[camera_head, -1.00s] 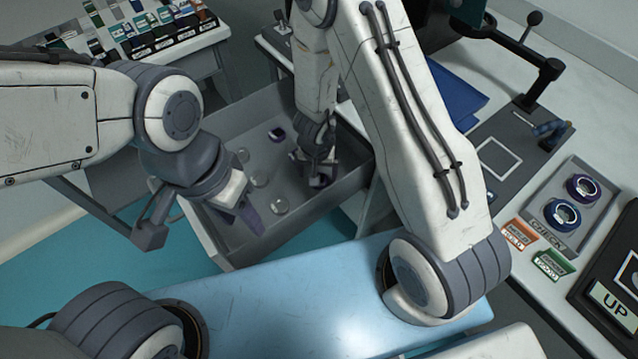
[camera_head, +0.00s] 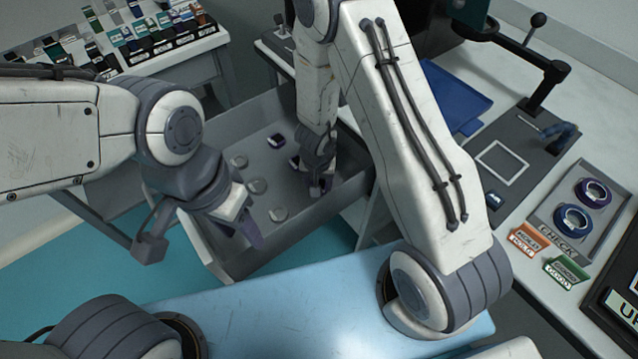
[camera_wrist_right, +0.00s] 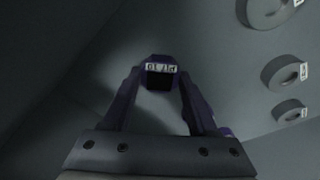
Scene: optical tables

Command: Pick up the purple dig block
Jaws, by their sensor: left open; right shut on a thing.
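My right gripper (camera_head: 319,186) reaches down into the grey bin, near its right wall. In the right wrist view, its two dark purple fingers (camera_wrist_right: 159,92) are shut on a small dark purple block (camera_wrist_right: 160,63) with a white printed label. The head view hides most of this block behind the fingers. My left gripper (camera_head: 249,232) is open and empty, hanging over the near left side of the bin. Another small dark block (camera_head: 276,141) with a pale top lies on the bin floor towards the back.
The grey bin (camera_head: 355,192) also holds several pale round discs (camera_head: 279,214). At the right, a counter carries a CHECK tray (camera_head: 550,222) with two ringed items, orange and green signs, and a blue tray (camera_head: 455,95). A sample rack (camera_head: 150,40) stands at the back left.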

